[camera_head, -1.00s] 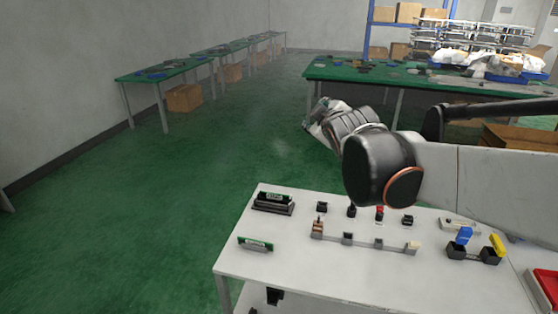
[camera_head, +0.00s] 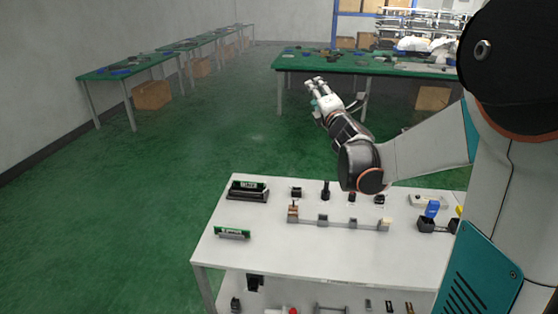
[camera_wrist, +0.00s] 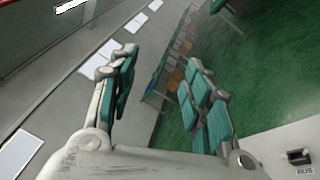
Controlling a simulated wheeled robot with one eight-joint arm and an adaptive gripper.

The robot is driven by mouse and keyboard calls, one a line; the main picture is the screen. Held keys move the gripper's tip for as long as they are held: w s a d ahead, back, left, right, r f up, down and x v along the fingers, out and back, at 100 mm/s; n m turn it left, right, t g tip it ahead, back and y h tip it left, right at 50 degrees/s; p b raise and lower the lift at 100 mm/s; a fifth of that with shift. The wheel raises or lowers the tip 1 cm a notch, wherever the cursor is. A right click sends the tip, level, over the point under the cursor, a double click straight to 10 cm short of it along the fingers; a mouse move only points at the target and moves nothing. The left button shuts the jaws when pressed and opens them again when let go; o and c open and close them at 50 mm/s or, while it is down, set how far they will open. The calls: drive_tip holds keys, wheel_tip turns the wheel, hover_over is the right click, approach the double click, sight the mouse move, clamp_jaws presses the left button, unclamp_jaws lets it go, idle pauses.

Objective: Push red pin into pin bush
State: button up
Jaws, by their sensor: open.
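A black block (camera_wrist: 299,157) on the white surface shows at the lower right of the wrist view, with a partly cut-off label reading "BUS". I cannot tell which back-row block in the head view it is. My gripper (camera_head: 318,90) is above and beyond the table's back edge, empty and well apart from the pin. In the wrist view its two green-padded fingers (camera_wrist: 162,62) are spread with nothing between them.
A black upright pin (camera_head: 326,190) stands left of the red one. A bar with several small blocks (camera_head: 340,221) lies in front. Green boards (camera_head: 232,233) are at left, a blue-topped piece (camera_head: 432,208) at right. The table's front left is mostly bare.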

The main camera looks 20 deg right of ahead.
drive_tip(key=s+d+f+n+g+y+b, duration=0.15)
drive_tip(key=s+d+f+n, duration=0.35)
drive_tip(key=f, duration=0.7)
drive_tip(key=s+d+f+n+g, duration=0.25)
drive_tip(key=d+f+n, duration=0.4)
drive_tip(key=f, duration=0.55)
drive_tip(key=s+d+f+n+g+y+b, duration=0.1)
drive_tip(key=s+d+f+n, duration=0.5)
drive_tip(key=f, duration=0.6)
drive_tip(key=shift+m, duration=0.35)
drive_tip(key=x, duration=0.3)
drive_tip(key=b+x, duration=0.1)
drive_tip(key=x, duration=0.2)
drive_tip(key=r+b+x, duration=0.1)
drive_tip(key=x, duration=0.2)
drive_tip(key=shift+w+d+f, duration=0.2)
drive_tip(key=shift+w+d, duration=0.15)
drive_tip(key=shift+w, duration=0.15)
drive_tip(key=b+x, duration=0.1)
drive_tip(key=x, duration=0.2)
drive_tip(key=b+x, duration=0.1)
drive_tip(key=x, duration=0.1)
drive_tip(key=shift+w+d+b, duration=0.3)
drive_tip(key=shift+w+d, duration=0.05)
drive_tip(key=shift+d, duration=0.05)
drive_tip(key=shift+r, duration=0.1)
clamp_jaws()
